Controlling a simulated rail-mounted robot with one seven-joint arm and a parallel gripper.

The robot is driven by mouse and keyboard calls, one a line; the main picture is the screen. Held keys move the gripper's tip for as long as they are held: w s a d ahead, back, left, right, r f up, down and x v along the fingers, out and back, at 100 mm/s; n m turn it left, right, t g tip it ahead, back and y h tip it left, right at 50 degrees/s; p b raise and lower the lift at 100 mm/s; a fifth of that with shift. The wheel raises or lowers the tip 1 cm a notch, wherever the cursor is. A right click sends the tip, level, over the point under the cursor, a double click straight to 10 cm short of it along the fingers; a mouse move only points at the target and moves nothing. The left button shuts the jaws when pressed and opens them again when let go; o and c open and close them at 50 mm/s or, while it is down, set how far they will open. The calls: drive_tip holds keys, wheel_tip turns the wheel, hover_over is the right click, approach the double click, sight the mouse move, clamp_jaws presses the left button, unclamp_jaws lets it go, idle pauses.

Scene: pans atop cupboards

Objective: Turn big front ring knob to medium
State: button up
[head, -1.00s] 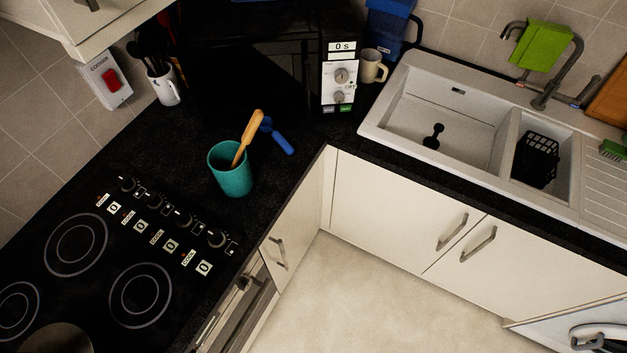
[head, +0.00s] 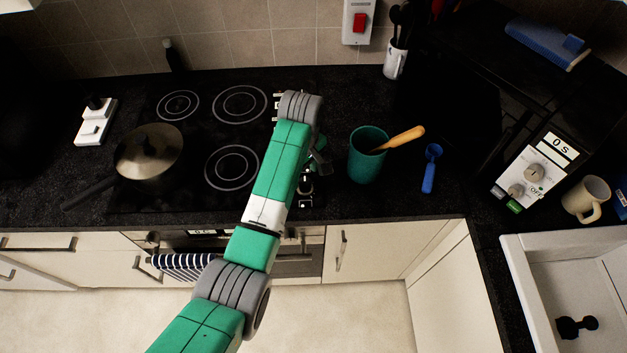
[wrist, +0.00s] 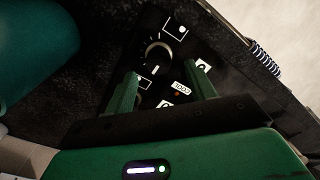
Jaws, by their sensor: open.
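A round black hob knob (wrist: 158,52) with a pale-marked rim shows in the wrist view, just beyond my gripper. My gripper (wrist: 164,82) is open, its two green fingers apart on either side below that knob, with nothing held between them. Small white displays and a lit orange dot lie between and beside the fingers. In the head view a front knob (head: 305,186) shows at the right side of the black hob (head: 200,125); my arm hides most of the knob column and my fingers. The front right ring (head: 232,167) is bare.
A teal cup (head: 368,155) with a wooden-handled utensil stands close to the right of my gripper, and looms at upper left in the wrist view. A blue utensil (head: 430,170) lies beyond it. A striped towel (head: 185,264) hangs in front.

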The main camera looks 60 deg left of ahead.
sight(304, 182)
wheel_tip(304, 182, down, 4)
drive_tip(key=shift+f, duration=0.1)
drive_tip(key=shift+w, duration=0.1)
drive_tip(key=c, duration=1)
drive_tip(key=shift+o, duration=0.2)
drive_tip(key=shift+m, duration=0.3)
drive_tip(key=m, duration=0.1)
drive_tip(key=m+p, duration=0.1)
drive_tip(key=m, duration=0.1)
drive_tip(key=m+p, duration=0.1)
drive_tip(key=shift+r, duration=0.25)
drive_tip(key=m+p, duration=0.2)
drive_tip(key=m, duration=0.3)
drive_tip(key=shift+m, duration=0.4)
drive_tip(key=m, duration=0.4)
drive_tip(key=shift+m+p, duration=0.3)
drive_tip(key=shift+p, duration=0.1)
drive_tip(key=m, duration=0.4)
drive_tip(key=shift+m, duration=0.3)
drive_tip(key=shift+f+m, duration=0.1)
drive_tip(key=shift+m, duration=0.2)
